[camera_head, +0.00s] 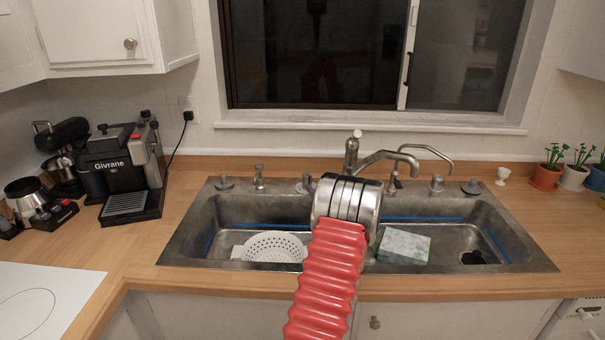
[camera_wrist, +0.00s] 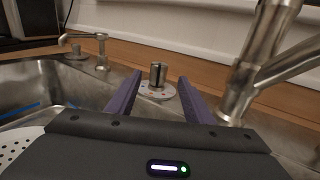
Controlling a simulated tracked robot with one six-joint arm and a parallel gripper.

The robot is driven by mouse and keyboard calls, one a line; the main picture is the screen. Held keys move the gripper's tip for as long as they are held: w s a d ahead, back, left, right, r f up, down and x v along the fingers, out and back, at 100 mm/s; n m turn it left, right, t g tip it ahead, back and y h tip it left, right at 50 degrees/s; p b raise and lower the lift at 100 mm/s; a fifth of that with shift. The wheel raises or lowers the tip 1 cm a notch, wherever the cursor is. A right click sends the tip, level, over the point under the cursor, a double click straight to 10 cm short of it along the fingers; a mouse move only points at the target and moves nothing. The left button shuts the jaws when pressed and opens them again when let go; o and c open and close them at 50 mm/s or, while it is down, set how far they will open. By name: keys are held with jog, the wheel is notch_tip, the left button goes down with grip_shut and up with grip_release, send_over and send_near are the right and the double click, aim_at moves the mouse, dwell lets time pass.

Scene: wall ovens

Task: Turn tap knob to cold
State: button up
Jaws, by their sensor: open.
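The tap knob (camera_wrist: 157,76) is a short metal cylinder on a round pale base with small coloured marks, behind the sink. In the head view the knob (camera_head: 305,184) shows just left of my arm's silver wrist, partly hidden. My gripper (camera_wrist: 160,80) is open, with two purple fingers, one on each side of the knob in the wrist view. No finger visibly touches it. I cannot tell how far the tips reach along it. In the head view my wrist hides most of the gripper. The tap spout (camera_head: 385,158) stands right of the knob.
The double sink (camera_head: 188,230) holds a white colander (camera_head: 272,246) on the left and a box (camera_head: 404,246) on the right. A small dispenser tap (camera_wrist: 100,50) stands left of the knob. A coffee machine (camera_head: 125,165) is at left, potted plants (camera_head: 546,178) at right.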

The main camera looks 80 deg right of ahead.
aim_at(308, 173)
dwell(0.3)
jog(key=shift+x, duration=6.9)
jog(key=shift+c, duration=0.4)
jog(key=c, duration=1)
jog(key=shift+o, duration=0.2)
jog(key=shift+r+m+g+h, duration=0.15)
jog(key=shift+m+g+h, duration=0.25)
jog(key=shift+g, duration=0.1)
jog(key=shift+s+d+r+m+g+h, duration=0.1)
jog(key=shift+s+d+m+g+h, duration=0.1)
jog(key=shift+m+g+h, duration=0.55)
jog(key=shift+s+d+m+g+h, duration=0.2)
jog(key=shift+m+g, duration=0.35)
jog(key=shift+g, duration=0.4)
jog(key=shift+s+m+g+h, duration=0.25)
jog(key=shift+m+g+h, duration=0.15)
jog(key=shift+g, duration=0.2)
jog(key=shift+s, duration=0.1)
